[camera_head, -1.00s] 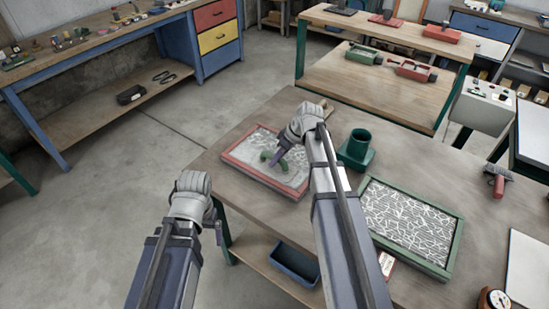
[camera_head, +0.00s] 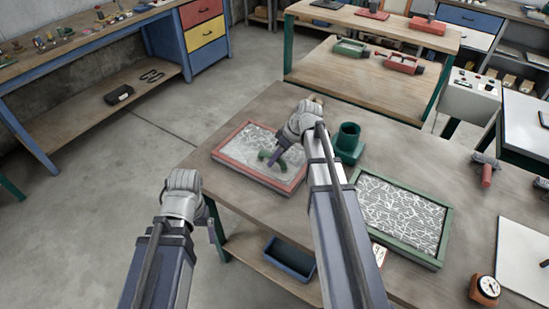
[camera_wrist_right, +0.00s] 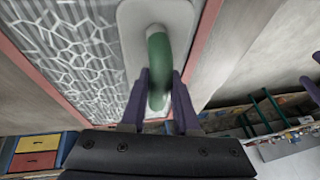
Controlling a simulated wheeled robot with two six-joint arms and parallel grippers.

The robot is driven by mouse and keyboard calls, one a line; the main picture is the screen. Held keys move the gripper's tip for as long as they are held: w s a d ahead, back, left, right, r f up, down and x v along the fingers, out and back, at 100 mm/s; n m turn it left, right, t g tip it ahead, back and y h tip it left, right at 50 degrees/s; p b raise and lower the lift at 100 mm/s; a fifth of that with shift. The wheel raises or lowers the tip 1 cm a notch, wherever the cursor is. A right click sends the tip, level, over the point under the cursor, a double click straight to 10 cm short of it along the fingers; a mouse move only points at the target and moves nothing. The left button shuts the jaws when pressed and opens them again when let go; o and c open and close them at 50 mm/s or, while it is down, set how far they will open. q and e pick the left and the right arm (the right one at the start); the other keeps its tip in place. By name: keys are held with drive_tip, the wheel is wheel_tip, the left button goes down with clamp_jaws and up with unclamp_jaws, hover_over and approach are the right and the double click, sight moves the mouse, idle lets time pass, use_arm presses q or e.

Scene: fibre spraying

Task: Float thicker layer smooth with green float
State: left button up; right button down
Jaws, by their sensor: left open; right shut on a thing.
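My right gripper (camera_wrist_right: 160,95) is shut on the green handle of the float (camera_wrist_right: 157,55). The float's pale plate lies against the fibre-patterned layer in the red-framed tray (camera_wrist_right: 210,25). In the head view, the green handle (camera_head: 270,155) shows over the right part of the red-framed tray (camera_head: 225,157), with my right gripper (camera_head: 278,152) at it. A green-framed tray (camera_head: 440,232) with a white fibre pattern sits to the right on the same table. My left gripper (camera_head: 212,228) is open and empty, left of the table; its fingertips are small in view.
A green cup-like holder (camera_head: 348,140) stands behind my right arm, between the trays. A red-handled tool (camera_head: 487,172), a dial gauge (camera_head: 485,289) and a white board (camera_head: 525,255) lie at the right. A blue bin (camera_head: 290,258) sits on the lower shelf.

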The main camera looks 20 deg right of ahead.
drive_tip(key=shift+r+p, duration=3.45)
drive_tip(key=shift+r, duration=0.1)
drive_tip(key=shift+f, duration=0.1)
drive_tip(key=w+d, duration=0.6)
drive_tip(key=d, duration=0.2)
drive_tip(key=shift+w+r, duration=0.2)
drive_tip(key=shift+r, duration=0.15)
drive_tip(key=shift+d+f, duration=0.1)
wheel_tip(320, 180, down, 7)
drive_tip(key=b, duration=0.7)
drive_tip(key=shift+f, duration=0.15)
drive_tip(key=shift+f, duration=0.2)
